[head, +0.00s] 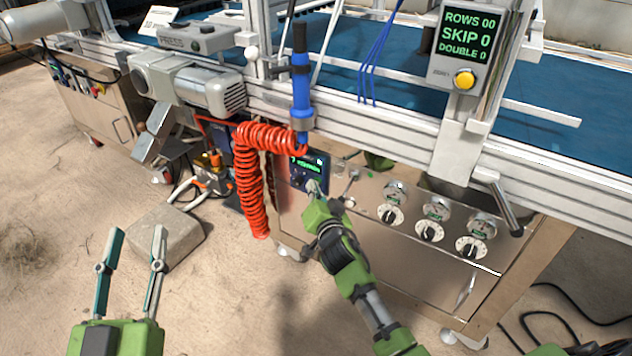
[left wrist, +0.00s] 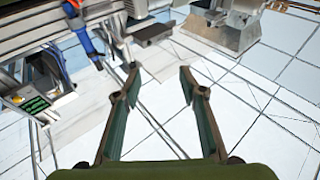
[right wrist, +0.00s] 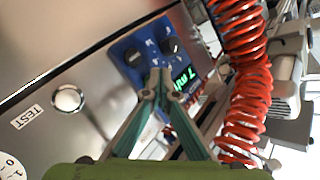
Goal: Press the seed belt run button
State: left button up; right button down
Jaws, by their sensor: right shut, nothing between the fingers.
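A small blue control panel (head: 322,160) with a green display sits on the front of the steel cabinet, beside the red coiled hose. In the right wrist view the blue panel (right wrist: 130,55) shows two dark knobs and the green display (right wrist: 184,78). My right gripper (head: 313,187) is shut and empty, its fingertips at the panel. In the right wrist view its closed tips (right wrist: 158,78) cover part of the panel below the knobs. I cannot tell whether they touch a button. My left gripper (head: 139,232) is open and empty above the floor, away from the machine.
The red coiled hose (head: 250,190) hangs close beside the panel. A round metal button (right wrist: 67,98) with a TEST label lies left of it. Gauges and dials (head: 430,231) line the cabinet's right part. A stone block (head: 165,235) stands on the floor.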

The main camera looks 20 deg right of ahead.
pick_arm(q)
jog(key=shift+f, duration=0.1)
pick_arm(e)
jog(key=shift+s+a, duration=0.3)
jog(key=shift+a, duration=0.1)
